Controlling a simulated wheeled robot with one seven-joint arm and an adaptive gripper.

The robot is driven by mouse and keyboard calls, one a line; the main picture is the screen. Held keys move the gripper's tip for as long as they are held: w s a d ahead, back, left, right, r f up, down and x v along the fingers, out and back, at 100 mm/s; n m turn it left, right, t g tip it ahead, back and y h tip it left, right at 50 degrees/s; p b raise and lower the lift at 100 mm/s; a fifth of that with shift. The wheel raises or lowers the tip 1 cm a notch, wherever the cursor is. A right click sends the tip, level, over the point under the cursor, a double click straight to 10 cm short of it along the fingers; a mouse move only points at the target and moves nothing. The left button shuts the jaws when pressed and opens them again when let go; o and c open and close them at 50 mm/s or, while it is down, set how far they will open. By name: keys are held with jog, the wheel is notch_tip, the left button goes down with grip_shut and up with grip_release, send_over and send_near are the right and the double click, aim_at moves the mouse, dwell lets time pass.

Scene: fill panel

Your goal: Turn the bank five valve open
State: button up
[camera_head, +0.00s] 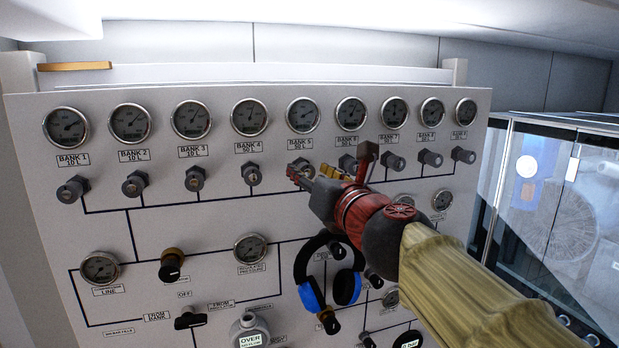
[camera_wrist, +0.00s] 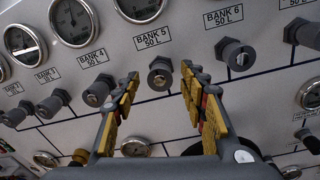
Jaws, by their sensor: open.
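The bank five valve (camera_wrist: 160,77) is a dark grey knob under the label "BANK 5 50 L" in the wrist view. It lies between the two yellow-padded fingers of my gripper (camera_wrist: 160,88), which are spread apart. I cannot tell whether the fingertips reach past the knob's face; no finger is seen touching it. In the head view my gripper (camera_head: 305,172) is at the panel just under the bank 5 gauge (camera_head: 302,114), and it largely hides the valve there.
The bank 4 valve (camera_wrist: 97,92) and bank 6 valve (camera_wrist: 238,55) flank it on the panel (camera_head: 225,225). Blue headphones (camera_head: 330,275) hang below my arm. A glass-fronted cabinet (camera_head: 540,190) stands at the right. Several more knobs and gauges sit lower on the panel.

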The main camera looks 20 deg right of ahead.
jog(key=shift+w, duration=0.45)
jog(key=shift+c, duration=0.3)
grip_shut()
